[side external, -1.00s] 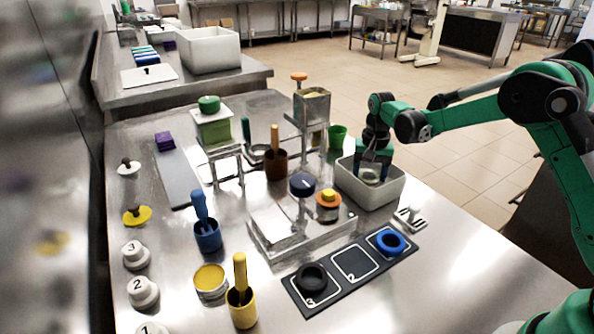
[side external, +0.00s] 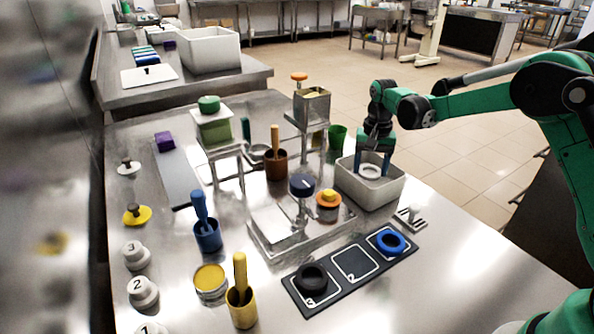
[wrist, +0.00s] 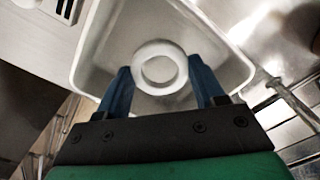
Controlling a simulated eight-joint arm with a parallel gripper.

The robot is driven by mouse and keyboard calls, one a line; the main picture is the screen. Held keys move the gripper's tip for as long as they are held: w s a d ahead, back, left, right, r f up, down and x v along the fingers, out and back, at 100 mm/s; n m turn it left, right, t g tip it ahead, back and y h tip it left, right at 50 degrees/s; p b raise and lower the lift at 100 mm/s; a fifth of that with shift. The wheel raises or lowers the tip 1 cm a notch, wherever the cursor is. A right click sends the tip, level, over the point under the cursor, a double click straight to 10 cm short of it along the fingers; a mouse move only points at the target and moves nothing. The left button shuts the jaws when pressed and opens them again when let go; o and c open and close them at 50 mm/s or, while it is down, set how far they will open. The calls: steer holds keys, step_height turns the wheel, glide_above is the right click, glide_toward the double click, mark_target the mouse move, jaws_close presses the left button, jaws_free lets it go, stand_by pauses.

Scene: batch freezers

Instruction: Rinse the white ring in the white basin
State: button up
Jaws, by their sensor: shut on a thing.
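The white basin (side external: 382,194) stands near the right edge of the steel counter; its pale inside also shows in the wrist view (wrist: 102,38). My gripper (side external: 373,160) points down over the basin. Its two blue fingers are shut on the white ring (wrist: 160,67), one on each side of it. The ring also shows in the side view (side external: 370,171), at the fingertips and within the basin's outline. I cannot tell exactly how far it is above the basin's floor or whether there is water.
In front of the basin lies a black mat (side external: 352,268) with a blue ring (side external: 390,241) and a black ring (side external: 312,278); its middle square is empty. A steel press stand (side external: 270,235) is to the left. A small slotted plate (side external: 410,217) sits near the basin.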

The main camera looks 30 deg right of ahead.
steer(key=shift+r, duration=2.8)
step_height(320, 180, up, 4)
stand_by(0.5)
stand_by(0.3)
